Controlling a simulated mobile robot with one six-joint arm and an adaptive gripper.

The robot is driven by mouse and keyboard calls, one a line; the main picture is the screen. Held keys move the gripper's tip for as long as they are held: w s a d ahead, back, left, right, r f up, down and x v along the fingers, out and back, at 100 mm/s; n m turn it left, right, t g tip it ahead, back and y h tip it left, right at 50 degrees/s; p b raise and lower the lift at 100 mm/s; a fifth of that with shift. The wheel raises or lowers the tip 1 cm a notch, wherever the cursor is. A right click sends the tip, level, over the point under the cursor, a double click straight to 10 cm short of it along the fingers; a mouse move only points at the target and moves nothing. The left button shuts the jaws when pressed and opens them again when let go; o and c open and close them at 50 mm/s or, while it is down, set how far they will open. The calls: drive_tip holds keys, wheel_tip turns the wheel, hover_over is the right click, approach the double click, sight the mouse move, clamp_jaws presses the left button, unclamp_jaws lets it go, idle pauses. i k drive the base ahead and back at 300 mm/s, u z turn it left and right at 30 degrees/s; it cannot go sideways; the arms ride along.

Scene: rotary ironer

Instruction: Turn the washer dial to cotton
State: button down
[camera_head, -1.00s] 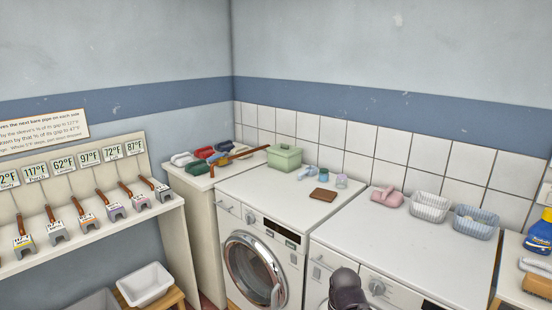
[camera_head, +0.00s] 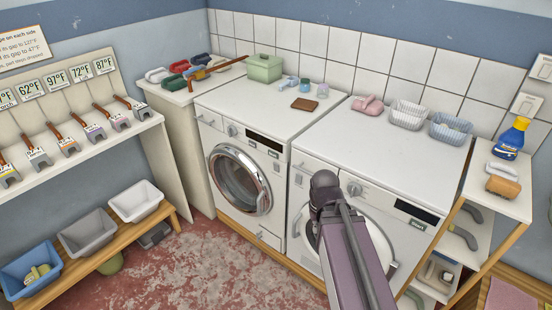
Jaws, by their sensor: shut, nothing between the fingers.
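Two white front-loading machines stand side by side; I cannot tell from markings which one is the washer. The left machine (camera_head: 222,201) has a round dial (camera_head: 231,131) on its panel, left of a dark display (camera_head: 264,142). The right machine (camera_head: 301,208) has a similar dial (camera_head: 354,190), left of its own dark display (camera_head: 416,213). The dial labels are too small to read. My arm rises in front of the right machine and hides part of its panel and door. My gripper is not in view.
Soap tools and a green box (camera_head: 264,67) stand at the back left. A brown block (camera_head: 304,104), a pink item (camera_head: 367,106) and wire baskets (camera_head: 408,115) lie on the machine tops. A bench with tubs (camera_head: 135,201) is at left. A shelf unit (camera_head: 502,187) stands at right.

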sight(232, 132)
drive_tip(key=k, duration=0.65)
drive_tip(key=u, duration=0.55)
drive_tip(key=i, duration=1.15)
drive_tip(key=z, duration=0.15)
